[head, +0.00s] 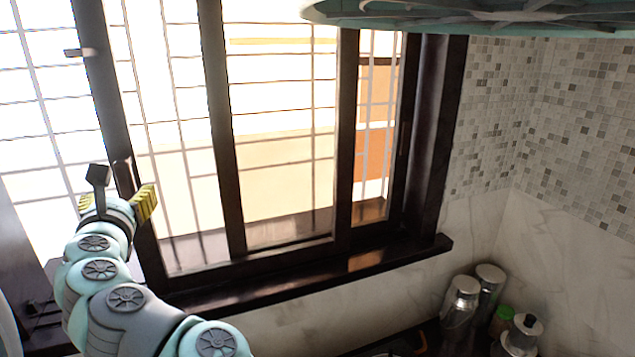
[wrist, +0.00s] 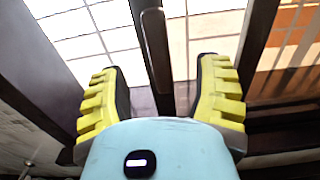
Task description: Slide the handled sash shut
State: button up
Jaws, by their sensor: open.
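The handled sash is a dark-framed window panel; its upright stile (head: 106,110) stands at the left in the head view. A dark upright handle (wrist: 157,50) is on this stile in the wrist view, ahead of my gripper and between the lines of its two fingers. My gripper (head: 117,194) is at the lower part of the stile in the head view, its yellow fingers spread apart. In the wrist view my gripper (wrist: 161,72) is open and empty, with a finger on each side of the handle. Whether either finger touches the handle cannot be told.
Another dark upright (head: 222,130) and a further one (head: 346,130) divide the window. A dark sill (head: 330,272) runs below. A teal round object (head: 480,14) hangs at top.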

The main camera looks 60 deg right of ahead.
aim_at(126, 187)
jog(key=shift+w+d+f+b, duration=0.15)
jog(key=shift+w+d+b, duration=0.15)
jog(key=shift+w+b, duration=0.3)
jog(key=shift+r+b+x, duration=0.1)
jog(key=shift+b+x, duration=0.15)
jog(key=shift+x, duration=0.95)
jog(key=shift+r+b+x, duration=0.15)
jog(key=shift+b+x, duration=0.05)
jog(key=shift+x, duration=1)
jog(key=shift+w+d+f, duration=0.15)
jog(key=shift+w, duration=0.05)
jog(key=c, duration=1.1)
jog(key=shift+o, duration=0.2)
jog(key=w+a+b, duration=0.1)
jog(key=w+a, duration=0.5)
jog(key=a, duration=0.4)
jog(key=w+a+b, duration=0.1)
jog(key=w+a, duration=0.6)
jog(key=a, duration=0.3)
jog(key=shift+w+a+b, duration=0.25)
jog(key=shift+w+b, duration=0.05)
jog(key=shift+b, duration=0.1)
jog(key=o, duration=0.8)
jog(key=shift+d, duration=0.1)
dwell(1.0)
